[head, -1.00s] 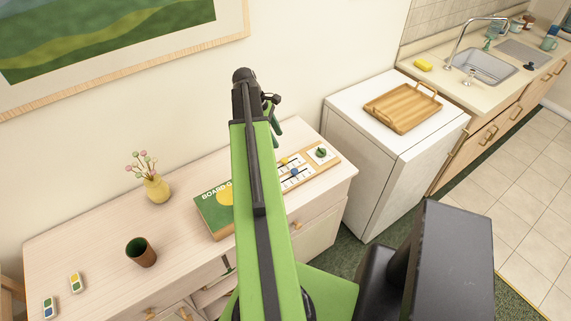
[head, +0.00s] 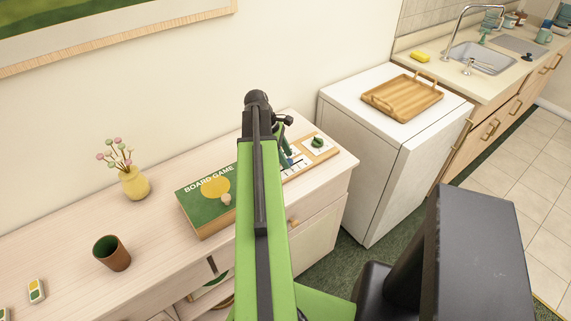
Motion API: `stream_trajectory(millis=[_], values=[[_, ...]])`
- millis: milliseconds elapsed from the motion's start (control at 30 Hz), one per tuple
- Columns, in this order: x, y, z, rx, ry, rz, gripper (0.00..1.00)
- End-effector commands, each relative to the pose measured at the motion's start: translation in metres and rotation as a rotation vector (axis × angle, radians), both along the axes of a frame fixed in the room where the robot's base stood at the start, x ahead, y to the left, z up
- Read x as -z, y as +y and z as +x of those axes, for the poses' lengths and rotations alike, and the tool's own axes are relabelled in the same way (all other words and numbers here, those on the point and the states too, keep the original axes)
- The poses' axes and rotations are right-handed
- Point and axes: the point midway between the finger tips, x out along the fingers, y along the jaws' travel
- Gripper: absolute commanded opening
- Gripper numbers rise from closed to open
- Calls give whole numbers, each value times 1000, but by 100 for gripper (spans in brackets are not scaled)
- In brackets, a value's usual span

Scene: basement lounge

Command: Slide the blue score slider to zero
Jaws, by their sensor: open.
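The score board (head: 327,154) is a wooden frame with white panels and dark slots. It lies on the right end of the pale cabinet top, partly covered by my arm. A round green knob (head: 318,141) sits on its right panel. The blue score slider cannot be made out clearly now; my gripper and arm cover the left part of the board. My gripper (head: 284,150), with green fingers, is open and points down over that left part. Whether it touches the slider cannot be told.
Left of my arm, a green board game box (head: 205,208) with a small pale piece on it lies on the cabinet (head: 75,250). A yellow vase (head: 134,183) and a brown cup (head: 111,253) stand further left. A white appliance (head: 350,110) with a wooden tray (head: 402,96) stands right.

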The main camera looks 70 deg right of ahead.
Motion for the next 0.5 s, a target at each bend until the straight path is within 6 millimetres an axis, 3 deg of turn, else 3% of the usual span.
stream_trajectory(millis=[267, 500], values=[[0, 0, 0, 0, 0, 0, 50], [1, 0, 0, 0, 0, 0, 19]])
